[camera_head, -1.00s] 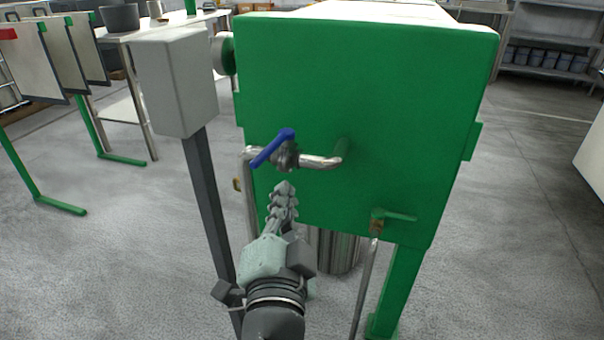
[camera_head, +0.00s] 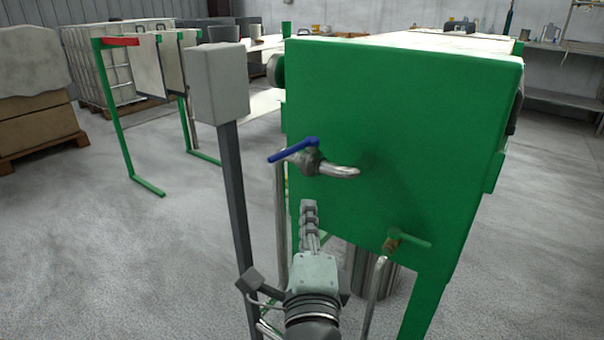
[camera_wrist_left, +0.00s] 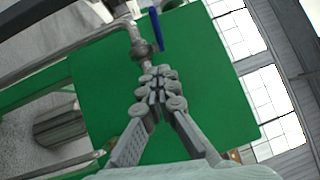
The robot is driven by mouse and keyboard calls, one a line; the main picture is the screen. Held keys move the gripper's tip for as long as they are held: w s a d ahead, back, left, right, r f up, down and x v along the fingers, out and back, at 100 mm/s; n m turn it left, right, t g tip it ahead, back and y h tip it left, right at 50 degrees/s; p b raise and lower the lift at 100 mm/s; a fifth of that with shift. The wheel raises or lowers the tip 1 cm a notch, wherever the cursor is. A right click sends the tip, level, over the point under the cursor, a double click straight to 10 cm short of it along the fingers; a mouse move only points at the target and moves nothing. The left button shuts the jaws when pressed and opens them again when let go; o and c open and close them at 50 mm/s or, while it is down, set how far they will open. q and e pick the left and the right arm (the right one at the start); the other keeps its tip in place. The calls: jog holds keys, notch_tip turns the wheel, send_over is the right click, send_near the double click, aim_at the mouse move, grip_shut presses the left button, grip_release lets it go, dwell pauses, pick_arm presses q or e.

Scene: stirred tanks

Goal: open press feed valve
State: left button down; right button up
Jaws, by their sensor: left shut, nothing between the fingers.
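The valve with a blue lever handle (camera_head: 293,150) sits on a metal pipe (camera_head: 338,170) that comes out of the end face of the green press (camera_head: 420,120). The lever points left and slightly down in the head view. It also shows in the left wrist view as a blue bar (camera_wrist_left: 156,28) beside the pipe, just beyond the fingertips. My left gripper (camera_head: 309,208) is shut and empty, below the valve and apart from the lever in the head view. Its closed fingers (camera_wrist_left: 158,80) show in the wrist view. My right gripper is not in view.
A grey box (camera_head: 219,82) on a dark post (camera_head: 238,220) stands left of the press. A green-handled valve (camera_head: 408,240) sits lower right on the press. A metal drum (camera_head: 372,275) stands beneath. Open floor (camera_head: 110,260) lies to the left.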

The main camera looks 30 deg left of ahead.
pick_arm(q)
jog(key=p, duration=0.2)
send_near(294, 152)
jog(key=w, duration=0.3)
jog(key=shift+w+a+r, duration=0.2)
jog(key=shift+w+a, duration=0.15)
jog(key=shift+a, duration=0.25)
jog(key=shift+w+a+r, duration=0.25)
jog(key=shift+w+a, duration=0.1)
jog(key=shift+a, duration=0.2)
jog(key=shift+w+a, duration=0.1)
jog(key=shift+a, duration=0.25)
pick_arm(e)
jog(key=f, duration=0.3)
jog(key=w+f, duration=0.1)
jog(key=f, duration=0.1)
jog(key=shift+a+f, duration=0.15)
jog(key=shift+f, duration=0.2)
